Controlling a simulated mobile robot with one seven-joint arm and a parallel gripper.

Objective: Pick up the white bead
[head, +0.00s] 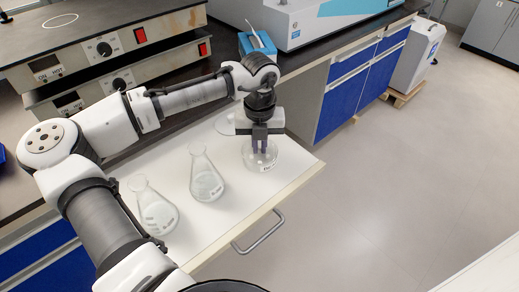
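My gripper (260,147) points straight down at the right part of a white pull-out board (226,208). Its dark fingertips reach into or just over a round clear glass vessel (262,164) with dark lettering on its side. The fingers look close together, but I cannot make out whether they are apart or shut on something. I cannot make out a white bead; the fingers, the glass and the white board make anything small there hard to see.
Two conical glass flasks stand left of the vessel, the nearer one (157,213) and the farther one (206,180). Heating units (110,52) with red switches, a blue tissue box (257,43) and a white instrument (310,18) stand behind. The floor at right is clear.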

